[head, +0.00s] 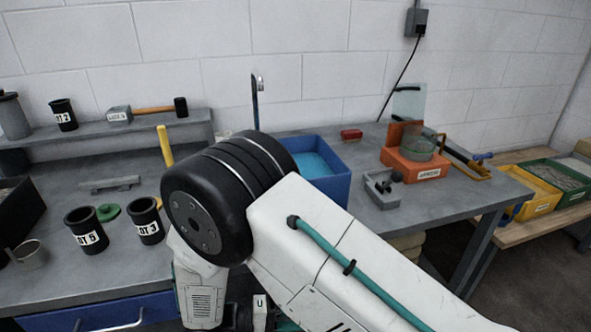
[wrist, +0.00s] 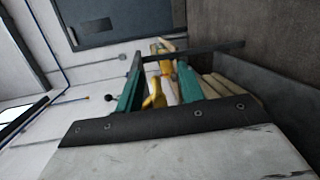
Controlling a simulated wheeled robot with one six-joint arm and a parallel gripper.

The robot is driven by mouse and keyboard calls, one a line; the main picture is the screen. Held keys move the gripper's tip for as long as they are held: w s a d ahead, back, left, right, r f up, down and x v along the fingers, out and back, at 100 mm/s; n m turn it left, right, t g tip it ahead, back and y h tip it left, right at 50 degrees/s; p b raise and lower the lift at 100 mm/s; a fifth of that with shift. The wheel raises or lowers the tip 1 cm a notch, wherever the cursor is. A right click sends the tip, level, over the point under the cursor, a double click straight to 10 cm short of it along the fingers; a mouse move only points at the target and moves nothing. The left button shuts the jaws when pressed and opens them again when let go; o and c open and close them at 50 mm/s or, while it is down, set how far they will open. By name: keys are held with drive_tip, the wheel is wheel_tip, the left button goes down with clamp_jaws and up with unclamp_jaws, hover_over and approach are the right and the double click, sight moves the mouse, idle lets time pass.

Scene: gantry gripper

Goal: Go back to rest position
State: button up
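My gripper (wrist: 158,72) shows in the wrist view as two teal fingers standing apart, with a clear gap between them. Yellow shapes (wrist: 155,95) show through that gap; they look to lie beyond the fingers, and I see nothing clamped. In the head view my white arm reaches from the lower right up to the black joint in the middle, then bends down. The fingers are hidden there, below the bottom edge or behind my arm.
Black pots (head: 86,230) and (head: 149,221) stand on the left bench near a green lid (head: 108,212). A blue bin (head: 327,188) and an orange stand (head: 425,172) are on the right table. Yellow (head: 534,194) and green (head: 566,184) crates sit far right.

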drive_tip(key=s+d+r+n+g+y, duration=0.1)
drive_tip(key=s+d+r+g+y, duration=0.15)
drive_tip(key=d+r+y, duration=0.55)
drive_tip(key=s+d+r+n+g+y, duration=0.15)
drive_tip(key=d+r+g, duration=0.3)
drive_tip(key=r, duration=0.75)
drive_tip(key=s+d+r+m+t+y, duration=0.5)
drive_tip(key=s+d+r, duration=0.4)
drive_tip(key=d+r, duration=0.3)
drive_tip(key=shift+s+d+t+y, duration=0.15)
drive_tip(key=shift+d+t+y, duration=0.55)
drive_tip(key=shift+d+y, duration=0.15)
drive_tip(key=shift+r, duration=0.1)
idle(3.9)
